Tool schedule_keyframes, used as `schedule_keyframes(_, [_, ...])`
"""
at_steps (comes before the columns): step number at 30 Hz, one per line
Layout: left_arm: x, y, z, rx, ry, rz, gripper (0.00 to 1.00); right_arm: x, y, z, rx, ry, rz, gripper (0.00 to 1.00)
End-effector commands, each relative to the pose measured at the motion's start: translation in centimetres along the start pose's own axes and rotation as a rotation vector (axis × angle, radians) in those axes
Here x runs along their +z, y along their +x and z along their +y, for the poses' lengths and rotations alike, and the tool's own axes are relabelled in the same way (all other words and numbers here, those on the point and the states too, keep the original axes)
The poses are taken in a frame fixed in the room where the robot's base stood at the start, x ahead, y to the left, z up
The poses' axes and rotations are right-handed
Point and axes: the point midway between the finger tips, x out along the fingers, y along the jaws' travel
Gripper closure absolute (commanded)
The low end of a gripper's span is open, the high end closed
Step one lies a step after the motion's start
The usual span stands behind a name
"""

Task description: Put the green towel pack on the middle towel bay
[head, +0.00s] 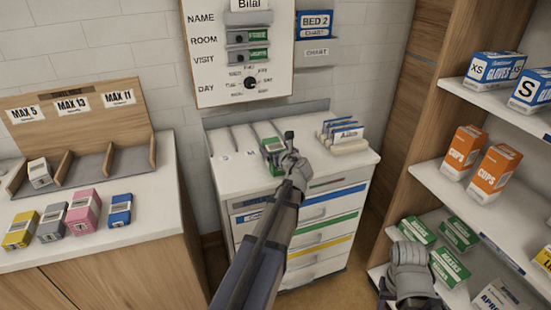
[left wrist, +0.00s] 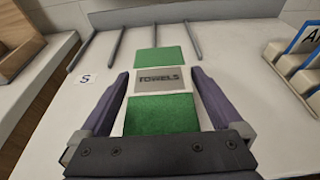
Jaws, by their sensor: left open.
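The green towel pack (head: 272,145) is on or just over the white cabinet top (head: 225,178), right of the M label (head: 251,153). In the left wrist view the pack (left wrist: 162,115) shows green ends and a grey "TOWELS" label. My left gripper (head: 284,152) is open, with its fingers (left wrist: 160,88) on either side of the pack. The towel bays are marked off by thin grey dividers (left wrist: 118,42), with an S label (left wrist: 86,78) at the left. The pack hides part of the right bays; I cannot tell whether it rests. My right gripper (head: 411,275) is by the lower shelf, jaws unclear.
A holder with blue-white packs (head: 342,132) stands to the right of the bays. Left is a counter with medicine boxes (head: 83,211) and a wooden divided rack (head: 82,105). Right, shelves hold orange cups boxes (head: 495,172), glove boxes and green boxes (head: 449,267).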

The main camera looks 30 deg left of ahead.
Motion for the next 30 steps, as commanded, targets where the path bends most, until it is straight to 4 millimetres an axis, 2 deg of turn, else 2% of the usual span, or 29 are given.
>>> schedule_keyframes(2, [0.02,-0.07,0.01,0.0,0.0,0.0,0.0,0.0,-0.04,0.0,0.0,0.0,0.0,0.5])
schedule_keyframes(24, [0.0,-0.09,0.01,0.0,0.0,0.0,0.83,0.0,-0.04,0.0,0.0,0.0,0.0,0.5])
schedule_keyframes(27, [0.0,-0.1,0.01,0.0,0.0,0.0,0.94,0.0,-0.04,0.0,0.0,0.0,0.0,0.5])
schedule_keyframes(28, [0.02,-0.1,0.0,0.0,0.0,0.0,0.94,0.0,-0.05,0.01,0.0,0.0,0.0,0.5])
schedule_keyframes(29, [0.02,-0.1,0.0,0.0,0.0,0.0,1.0,0.0,-0.05,0.0,0.0,0.0,0.0,0.5])
schedule_keyframes(30, [0.02,-0.1,0.0,0.0,0.0,0.0,1.0,0.0,-0.05,0.0,0.0,0.0,0.0,0.5])
